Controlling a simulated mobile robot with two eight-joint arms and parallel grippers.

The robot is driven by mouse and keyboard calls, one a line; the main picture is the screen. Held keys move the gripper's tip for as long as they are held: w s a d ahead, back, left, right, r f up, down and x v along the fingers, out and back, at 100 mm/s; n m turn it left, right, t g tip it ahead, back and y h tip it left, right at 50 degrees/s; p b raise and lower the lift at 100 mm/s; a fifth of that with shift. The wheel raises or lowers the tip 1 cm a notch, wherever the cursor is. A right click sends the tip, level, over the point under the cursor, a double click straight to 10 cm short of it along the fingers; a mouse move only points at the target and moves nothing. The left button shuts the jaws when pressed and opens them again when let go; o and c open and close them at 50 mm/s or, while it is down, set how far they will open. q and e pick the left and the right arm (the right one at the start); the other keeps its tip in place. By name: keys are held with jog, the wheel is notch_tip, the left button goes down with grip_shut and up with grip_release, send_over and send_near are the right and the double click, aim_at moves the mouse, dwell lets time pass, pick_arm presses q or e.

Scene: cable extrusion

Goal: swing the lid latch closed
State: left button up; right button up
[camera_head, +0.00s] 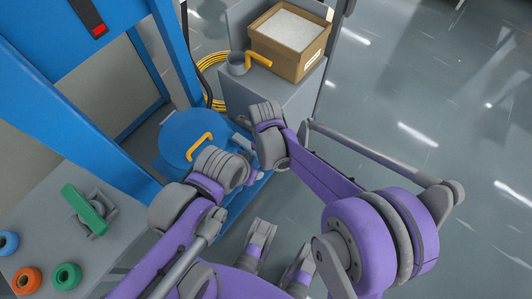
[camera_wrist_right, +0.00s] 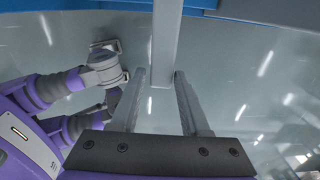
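The round blue lid (camera_head: 182,133) with an orange handle (camera_head: 200,147) lies on the blue machine, left of centre in the head view. A grey bar (camera_wrist_right: 165,40), which looks like the latch, hangs from the blue edge in the right wrist view. My right gripper (camera_wrist_right: 159,74) is open, its two fingers spread on either side of the bar's lower end; I cannot tell whether they touch it. In the head view its fingers are mostly hidden. My left gripper (camera_head: 252,168) is just below and right of the lid; its fingers are too small and covered to read.
A blue frame (camera_head: 70,110) stands at left. A grey table (camera_head: 40,220) at lower left holds coloured rings and a green-handled part. Floor at right is clear.

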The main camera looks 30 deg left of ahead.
jog(key=shift+o, duration=1.1)
jog(key=shift+r, duration=0.1)
notch_tip(320, 180, up, 11)
jog(key=p, duration=0.2)
jog(key=shift+f, duration=0.2)
jog(key=shift+d, duration=0.1)
